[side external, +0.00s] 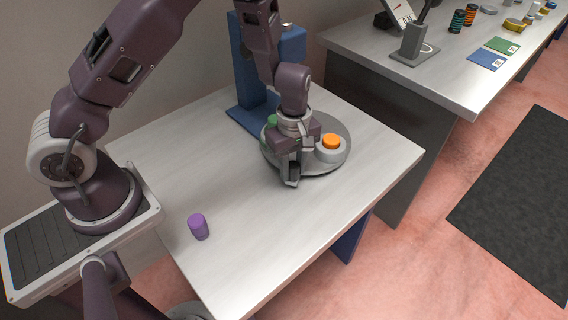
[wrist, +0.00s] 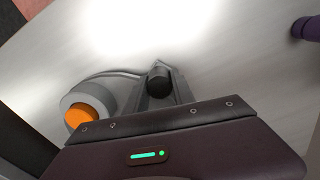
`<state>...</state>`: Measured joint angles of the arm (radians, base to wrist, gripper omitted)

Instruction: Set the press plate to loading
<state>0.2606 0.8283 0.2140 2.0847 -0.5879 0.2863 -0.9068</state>
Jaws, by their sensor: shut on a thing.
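The press plate (side external: 318,167) is a round grey disc on the table under the blue press (side external: 246,70). An orange cylinder (side external: 331,141) sits in a pale round holder at the plate's right side; it also shows in the wrist view (wrist: 80,117). A green piece (side external: 271,120) shows at the plate's left side, partly hidden by my arm. My gripper (side external: 291,178) points down at the plate's near edge. In the wrist view its fingers are shut on a small black knob (wrist: 159,80) by the plate's rim. The side view mostly hides the knob.
The table's near part is otherwise clear. A second bench (side external: 440,80) at the back right holds a grey stand, several jars and blue and green cards.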

